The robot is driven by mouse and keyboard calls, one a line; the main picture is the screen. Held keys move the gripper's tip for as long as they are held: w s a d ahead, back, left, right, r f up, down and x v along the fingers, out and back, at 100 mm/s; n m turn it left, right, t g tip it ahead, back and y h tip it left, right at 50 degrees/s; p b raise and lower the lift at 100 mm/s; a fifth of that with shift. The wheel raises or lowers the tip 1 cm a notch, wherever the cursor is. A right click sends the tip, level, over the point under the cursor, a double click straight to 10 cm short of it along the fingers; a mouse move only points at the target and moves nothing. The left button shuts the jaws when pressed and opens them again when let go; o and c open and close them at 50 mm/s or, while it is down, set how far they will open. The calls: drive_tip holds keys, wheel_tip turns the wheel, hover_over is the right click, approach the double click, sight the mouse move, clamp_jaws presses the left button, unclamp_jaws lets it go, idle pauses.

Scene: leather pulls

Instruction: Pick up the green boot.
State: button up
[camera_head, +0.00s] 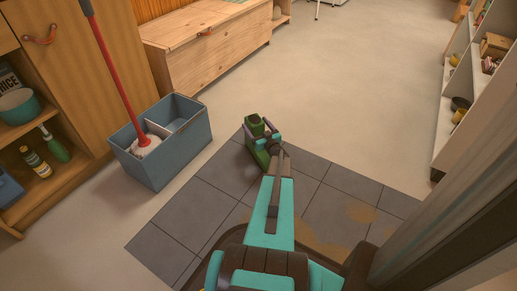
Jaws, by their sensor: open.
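The green boot (254,127) stands on the dark tiled floor patch near the middle of the head view. Its top opening shows, and its lower right side is partly hidden by my gripper and arm. My gripper (264,137) is at the end of my teal and brown arm, right at the boot. Its jaws are open, with fingers near the boot's upper part. I cannot tell whether they touch it.
A blue-grey bucket (180,157) with a red-handled mop (120,90) stands left of the tiles. A wooden chest (207,58) is behind. A wooden cabinet (60,90) is at left, white shelves (462,95) at right. Open floor (340,85) lies beyond the boot.

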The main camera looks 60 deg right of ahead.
sight(255, 120)
drive_tip(key=shift+w+d, duration=0.3)
drive_tip(key=shift+w, duration=0.25)
drive_tip(key=shift+c, duration=0.4)
clamp_jaws()
drive_tip(key=shift+r, duration=0.25)
drive_tip(key=shift+r+p, duration=1.2)
drive_tip(key=shift+r, duration=0.5)
drive_tip(key=w+a+r+p+v, duration=0.1)
drive_tip(key=p+v, duration=0.4)
drive_tip(key=v, duration=1.1)
drive_tip(key=shift+a, duration=0.4)
drive_tip(key=shift+w, duration=0.1)
